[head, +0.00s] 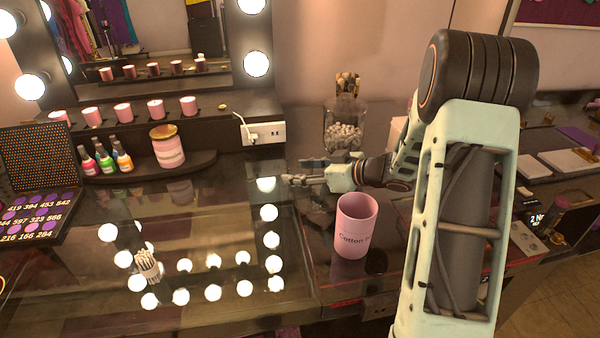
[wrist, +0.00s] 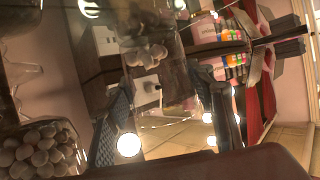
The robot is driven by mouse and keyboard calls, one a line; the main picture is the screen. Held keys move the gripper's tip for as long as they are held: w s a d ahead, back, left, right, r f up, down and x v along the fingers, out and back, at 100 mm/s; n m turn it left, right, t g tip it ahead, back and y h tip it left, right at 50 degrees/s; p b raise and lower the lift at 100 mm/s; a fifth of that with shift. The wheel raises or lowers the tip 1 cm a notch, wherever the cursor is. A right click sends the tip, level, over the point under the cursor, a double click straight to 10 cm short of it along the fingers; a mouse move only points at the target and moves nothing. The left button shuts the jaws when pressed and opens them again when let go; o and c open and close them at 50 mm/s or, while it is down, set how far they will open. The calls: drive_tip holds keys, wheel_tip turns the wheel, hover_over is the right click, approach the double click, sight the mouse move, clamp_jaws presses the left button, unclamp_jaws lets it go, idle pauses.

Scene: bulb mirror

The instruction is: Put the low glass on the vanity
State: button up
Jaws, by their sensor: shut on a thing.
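My gripper (head: 300,172) is over the dark glossy vanity top (head: 205,235), left of the clear jar of pale balls and behind the pink cup. In the wrist view its two dark fingers (wrist: 168,90) stand apart on either side of a clear, see-through shape, which looks like the low glass (wrist: 172,65). The gripper is shut on it. The glass's edges are faint, and its base is hidden. In the head view I cannot make out the glass clearly, nor tell whether it touches the top.
A pink cup (head: 355,228) stands in front of my gripper. The clear jar (head: 345,128) is behind it. Nail-polish bottles (head: 105,160), a striped pink jar (head: 167,147) and an open palette (head: 35,185) stand left. A small pale ribbed object (head: 147,265) lies front left.

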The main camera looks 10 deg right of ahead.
drive_tip(key=o, duration=1.3)
drive_tip(key=shift+c, duration=0.2)
drive_tip(key=shift+s+d+r, duration=0.1)
drive_tip(key=shift+r, duration=0.05)
drive_tip(key=v, duration=1.1)
drive_tip(key=shift+s+d, duration=0.3)
drive_tip(key=shift+s, duration=0.05)
